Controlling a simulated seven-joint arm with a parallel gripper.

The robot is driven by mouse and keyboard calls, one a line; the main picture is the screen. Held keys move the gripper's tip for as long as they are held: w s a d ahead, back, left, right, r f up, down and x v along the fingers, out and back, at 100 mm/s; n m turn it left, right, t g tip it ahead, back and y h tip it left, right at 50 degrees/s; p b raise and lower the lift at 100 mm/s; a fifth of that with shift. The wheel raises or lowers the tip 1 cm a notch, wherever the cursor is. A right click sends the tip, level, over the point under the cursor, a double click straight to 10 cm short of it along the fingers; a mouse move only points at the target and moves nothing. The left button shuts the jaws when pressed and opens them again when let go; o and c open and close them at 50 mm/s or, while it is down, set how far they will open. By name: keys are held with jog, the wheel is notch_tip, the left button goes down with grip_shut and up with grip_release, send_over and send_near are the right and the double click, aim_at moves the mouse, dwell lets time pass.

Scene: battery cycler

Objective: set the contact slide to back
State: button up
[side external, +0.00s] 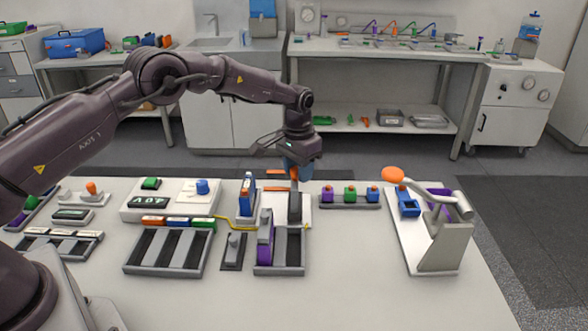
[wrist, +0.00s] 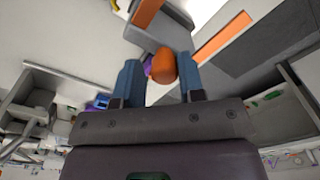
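My gripper (side external: 293,172) points down over a white plate (side external: 304,213) at the middle of the table. Its two blue fingers (wrist: 160,72) stand apart in the wrist view. An orange knob (wrist: 163,64) sits between them, close to the right finger; I cannot tell whether they touch. In the side view a dark grey upright piece (side external: 295,207) stands below the gripper, and the fingers partly hide its top. Orange strips (side external: 277,188) mark the plate beside it; one also shows in the wrist view (wrist: 222,37). I cannot tell for certain which part is the contact slide.
A purple cell (side external: 265,240) stands in a grey slotted tray (side external: 279,270) in front. A blue cell (side external: 247,195) and a grey knob block (side external: 234,249) stand to the left. A button row (side external: 350,198) and an orange-handled press (side external: 445,245) are to the right.

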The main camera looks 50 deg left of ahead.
aim_at(292, 183)
jog(key=shift+o, duration=0.8)
jog(key=shift+s, duration=0.1)
jog(key=shift+a, duration=0.1)
notch_tip(292, 183, up, 13)
jog(key=s+r+t, duration=0.1)
jog(key=s+r, duration=0.3)
jog(key=s, duration=0.8)
jog(key=s+d+r+t, duration=0.1)
jog(key=s+r+t, duration=0.1)
jog(key=s, duration=1)
jog(key=s+d+r+t, duration=0.1)
jog(key=s+r, duration=0.4)
jog(key=s, duration=0.7)
jog(key=shift+s+d+r+t, duration=0.25)
jog(key=shift+s+r+t, duration=0.1)
jog(key=shift+t, duration=0.35)
